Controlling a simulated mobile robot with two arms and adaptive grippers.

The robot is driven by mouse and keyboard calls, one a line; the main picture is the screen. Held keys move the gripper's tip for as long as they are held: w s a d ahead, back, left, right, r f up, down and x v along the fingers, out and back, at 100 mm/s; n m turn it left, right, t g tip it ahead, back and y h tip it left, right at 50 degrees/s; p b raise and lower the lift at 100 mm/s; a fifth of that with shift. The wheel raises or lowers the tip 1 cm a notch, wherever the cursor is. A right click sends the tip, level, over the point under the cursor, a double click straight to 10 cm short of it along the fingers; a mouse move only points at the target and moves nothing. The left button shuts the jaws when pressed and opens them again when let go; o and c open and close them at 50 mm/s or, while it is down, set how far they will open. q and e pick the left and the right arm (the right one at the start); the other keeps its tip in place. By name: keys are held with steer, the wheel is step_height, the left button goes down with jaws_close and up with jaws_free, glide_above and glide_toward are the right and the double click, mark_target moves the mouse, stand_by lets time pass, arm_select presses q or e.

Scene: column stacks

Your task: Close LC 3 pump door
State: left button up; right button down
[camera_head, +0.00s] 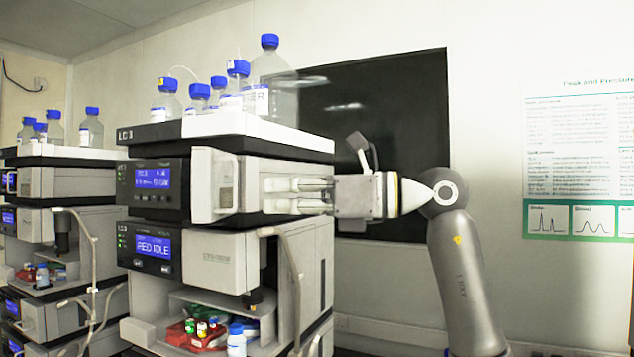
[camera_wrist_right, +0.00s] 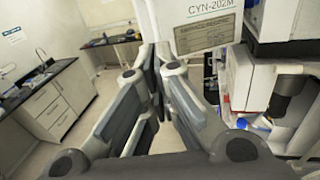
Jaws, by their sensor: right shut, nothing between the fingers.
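The LC 3 stack (camera_head: 225,135) stands at the centre of the head view. Its top module is the pump, with a lit blue display (camera_head: 152,178). The pump door (camera_head: 202,185) is a pale panel right of the display. It appears to stand out from the front, but its exact angle is hard to tell. My right gripper (camera_head: 268,190) reaches in from the right, in front of the stack. Its fingers are shut and empty, pointing left close to the door; I cannot tell whether they touch. The fingers also show in the right wrist view (camera_wrist_right: 157,62). My left gripper is out of view.
Blue-capped bottles (camera_head: 238,85) stand on top. An open bay holds vials (camera_head: 202,328). A tube (camera_head: 288,255) hangs at the front. Another stack (camera_head: 60,185) is at left.

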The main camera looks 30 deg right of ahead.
mark_target(215, 172)
steer(key=p+x, duration=0.1)
steer(key=x, duration=0.3)
steer(key=shift+w+a+p, duration=0.15)
steer(key=shift+a+p, duration=0.05)
steer(key=shift+p, duration=0.1)
